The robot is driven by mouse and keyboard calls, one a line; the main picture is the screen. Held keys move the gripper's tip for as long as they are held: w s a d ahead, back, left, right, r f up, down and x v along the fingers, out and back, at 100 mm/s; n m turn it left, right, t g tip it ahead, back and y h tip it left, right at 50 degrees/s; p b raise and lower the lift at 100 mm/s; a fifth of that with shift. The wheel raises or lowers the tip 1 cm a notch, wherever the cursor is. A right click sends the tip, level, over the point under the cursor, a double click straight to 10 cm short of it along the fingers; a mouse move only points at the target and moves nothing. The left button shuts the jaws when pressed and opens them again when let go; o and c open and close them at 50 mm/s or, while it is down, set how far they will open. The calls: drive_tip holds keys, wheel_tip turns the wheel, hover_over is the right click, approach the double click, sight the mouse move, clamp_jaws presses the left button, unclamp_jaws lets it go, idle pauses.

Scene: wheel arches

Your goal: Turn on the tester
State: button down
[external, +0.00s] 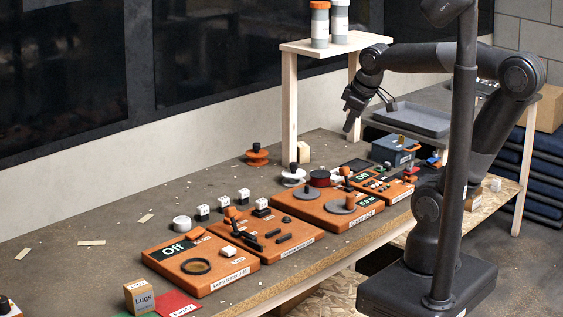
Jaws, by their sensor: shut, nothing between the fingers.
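An orange board (238,279) at the front of the bench bears a label that seems to read "Lamp tester". Its dark display (178,250) reads "Off". A black ring (195,266) and a small white block (229,252) are on its top, and an orange part (196,234) is at its back edge. My gripper (348,127) is shut and empty. It points down in the air beside the raised shelf, far to the right of and behind the tester board. Nothing covers the board's display.
More orange boards stand to the right: one with a lever (233,220), one with grey discs (341,206), one with a display reading "On" (363,177). A wooden shelf (310,47) holds two bottles. A "Lugs" block (140,297) stands front left. The bench's left is mostly clear.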

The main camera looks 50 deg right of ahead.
drive_tip(key=w+a+r+n+g, duration=0.2)
drive_tip(key=w+a+n, duration=0.5)
drive_tip(key=w+n, duration=0.15)
drive_tip(key=n+g+h, duration=0.2)
drive_tip(key=n+g, duration=0.1)
drive_tip(key=n, duration=2)
hover_over(200, 228)
drive_tip(key=a, duration=0.4)
wheel_tip(200, 228, down, 12)
drive_tip(key=shift+d, duration=0.2)
drive_tip(key=shift+f, duration=0.1)
drive_tip(key=d+f, duration=0.1)
drive_tip(key=f, duration=0.3)
drive_tip(key=d+f, duration=0.1)
drive_tip(key=f, duration=0.4)
drive_tip(key=d+f, duration=0.1)
drive_tip(key=f, duration=0.3)
drive_tip(key=shift+f, duration=0.3)
